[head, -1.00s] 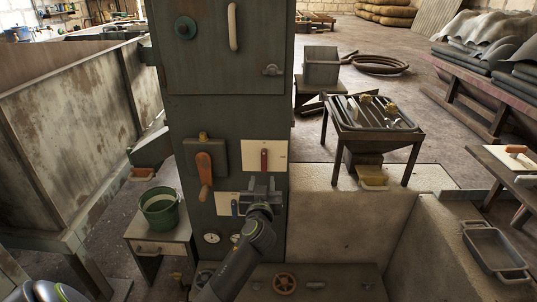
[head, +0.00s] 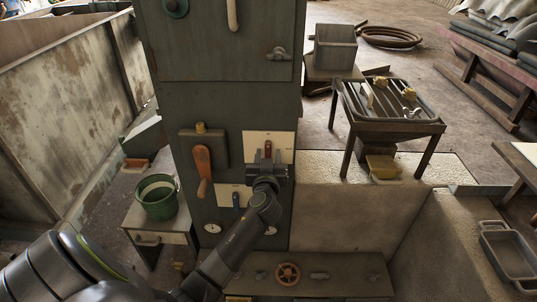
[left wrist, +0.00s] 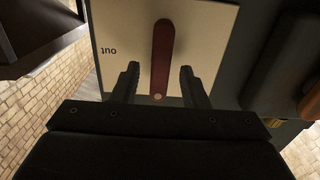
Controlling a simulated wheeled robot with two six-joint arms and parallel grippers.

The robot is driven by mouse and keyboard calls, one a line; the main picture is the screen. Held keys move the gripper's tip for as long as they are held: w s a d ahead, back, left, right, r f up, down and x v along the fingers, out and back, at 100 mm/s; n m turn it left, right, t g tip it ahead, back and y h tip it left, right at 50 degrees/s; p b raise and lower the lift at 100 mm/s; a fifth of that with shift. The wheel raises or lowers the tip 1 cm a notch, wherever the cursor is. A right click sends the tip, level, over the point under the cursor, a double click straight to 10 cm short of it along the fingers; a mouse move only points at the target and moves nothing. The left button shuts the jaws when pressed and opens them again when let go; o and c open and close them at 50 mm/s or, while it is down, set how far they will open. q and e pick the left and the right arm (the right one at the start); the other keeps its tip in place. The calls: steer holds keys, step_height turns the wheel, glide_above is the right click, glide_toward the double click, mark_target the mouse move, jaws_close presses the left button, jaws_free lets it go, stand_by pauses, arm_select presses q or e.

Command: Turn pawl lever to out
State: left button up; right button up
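The pawl lever is a dark red bar (head: 268,149) on a white plate (head: 285,138) on the front of the dark green cabinet. In the left wrist view the red lever (left wrist: 162,50) runs nearly straight up and down the picture. The plate there (left wrist: 207,25) carries the word OUT, upside down, to the left of the lever. My left gripper (head: 267,158) is over the lower part of the plate and hides the lever's lower part in the head view. In the left wrist view its open fingers (left wrist: 159,72) stand either side of the lever, with gaps showing. My right gripper is not in view.
Gauges and a red handwheel (head: 288,273) are lower. A green bucket (head: 157,198) stands left. A tray stand (head: 390,115) is right.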

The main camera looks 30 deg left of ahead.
arm_select(q)
steer(key=shift+c, duration=0.4)
jaws_close()
steer(key=shift+m, duration=0.4)
steer(key=shift+d+m, duration=0.1)
steer(key=shift+m, duration=0.8)
steer(key=m, duration=0.3)
steer(key=shift+w+d+m, duration=0.1)
steer(key=shift+w+m, duration=0.05)
steer(key=shift+m, duration=0.15)
steer(key=m, duration=0.4)
steer(key=m+p, duration=0.1)
steer(key=m, duration=0.3)
steer(key=m+p, duration=0.1)
steer(key=m, duration=0.2)
steer(key=shift+w+d+f+m, duration=0.1)
steer(key=shift+d+f+m, duration=0.1)
steer(key=shift+f+m, duration=0.2)
